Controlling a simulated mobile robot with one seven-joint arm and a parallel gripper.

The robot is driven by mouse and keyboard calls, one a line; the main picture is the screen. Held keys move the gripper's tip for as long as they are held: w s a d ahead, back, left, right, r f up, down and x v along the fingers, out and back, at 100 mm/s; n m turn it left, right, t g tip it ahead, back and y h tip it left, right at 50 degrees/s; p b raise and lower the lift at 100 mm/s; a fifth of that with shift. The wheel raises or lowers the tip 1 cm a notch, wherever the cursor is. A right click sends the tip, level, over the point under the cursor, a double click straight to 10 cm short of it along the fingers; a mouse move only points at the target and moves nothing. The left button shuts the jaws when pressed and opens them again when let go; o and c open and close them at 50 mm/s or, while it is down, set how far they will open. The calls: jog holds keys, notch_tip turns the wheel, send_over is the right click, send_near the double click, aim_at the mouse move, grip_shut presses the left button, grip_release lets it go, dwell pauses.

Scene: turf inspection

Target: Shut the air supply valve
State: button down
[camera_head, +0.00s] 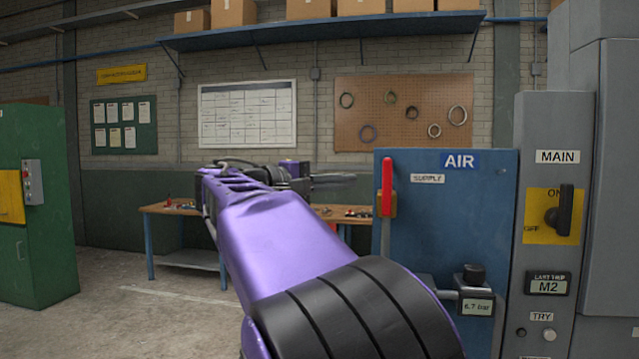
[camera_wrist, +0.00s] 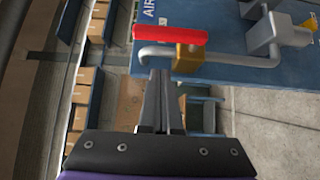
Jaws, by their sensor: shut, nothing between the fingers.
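The air supply valve has a red lever (camera_head: 387,187) that stands upright in the head view, in line with the grey pipe (camera_head: 385,238) below it. Its brass body (camera_head: 387,206) is at the lever's lower end. The wrist view also shows the red lever (camera_wrist: 170,35) and the brass body (camera_wrist: 187,57). My gripper (camera_head: 352,178) is shut and empty, to the left of the lever in the head view. In the wrist view, my gripper's fingertips (camera_wrist: 159,72) point toward the pipe beside the brass body. I cannot tell whether they touch.
The blue AIR panel (camera_head: 455,240) carries a gauge box (camera_head: 474,300) reading 6.7 bar. To its right, a grey cabinet has the MAIN rotary switch (camera_head: 562,211). A workbench (camera_head: 170,210) stands behind my arm. A green cabinet (camera_head: 40,240) is at left. The floor between is clear.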

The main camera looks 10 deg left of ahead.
aim_at(387, 187)
jog(key=shift+d+b, duration=0.3)
jog(key=shift+d, duration=1.85)
jog(key=shift+r, duration=0.1)
jog(key=shift+d+m+b, duration=0.15)
jog(key=shift+m+b, duration=0.15)
